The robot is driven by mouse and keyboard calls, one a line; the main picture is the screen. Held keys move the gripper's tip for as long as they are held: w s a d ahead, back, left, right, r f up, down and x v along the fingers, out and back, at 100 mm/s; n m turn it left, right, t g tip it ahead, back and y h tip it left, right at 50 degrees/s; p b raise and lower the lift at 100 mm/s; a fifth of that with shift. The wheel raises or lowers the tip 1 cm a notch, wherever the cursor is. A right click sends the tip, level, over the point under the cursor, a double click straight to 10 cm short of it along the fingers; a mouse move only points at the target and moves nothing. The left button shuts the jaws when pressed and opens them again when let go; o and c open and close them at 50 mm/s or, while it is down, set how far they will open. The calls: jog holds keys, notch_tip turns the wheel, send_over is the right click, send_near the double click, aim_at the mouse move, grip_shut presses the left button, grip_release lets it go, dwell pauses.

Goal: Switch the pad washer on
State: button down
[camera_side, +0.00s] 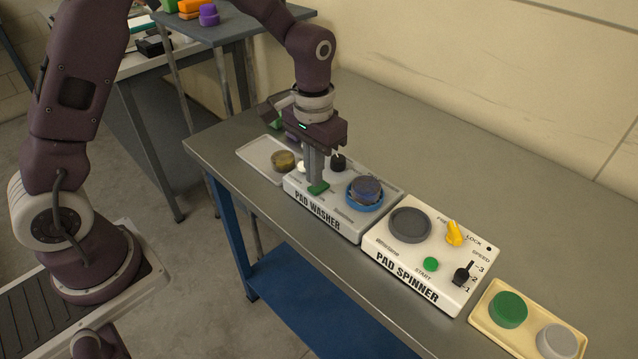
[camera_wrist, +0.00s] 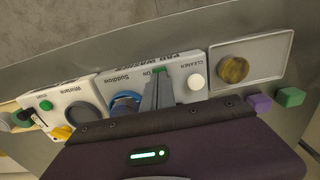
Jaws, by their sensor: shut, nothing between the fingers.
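The pad washer (camera_side: 345,223) is a white box on the metal bench. A dark blue pad (camera_side: 366,188) sits in its blue ring (camera_side: 363,203). A black knob (camera_side: 338,162) stands at its back, and a white button marked CLEANER shows in the wrist view (camera_wrist: 196,81). My gripper (camera_side: 317,181) is shut and empty, pointing down over the washer. Its fingertips are at the green part (camera_side: 319,188) beside the ON label, which also shows in the wrist view (camera_wrist: 159,71). The fingers partly hide it; I cannot tell whether they touch or press it.
The pad spinner (camera_side: 400,262) stands right of the washer, with a yellow lever (camera_side: 454,233). A cream tray (camera_side: 481,313) with green and grey pads is farther right. A grey tray (camera_side: 256,152) with a brown pad (camera_side: 284,161) is left. Small purple and green blocks (camera_wrist: 290,97) lie nearby.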

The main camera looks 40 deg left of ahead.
jog(key=shift+f, duration=0.85)
dwell(0.6)
jog(key=shift+r, duration=3.5)
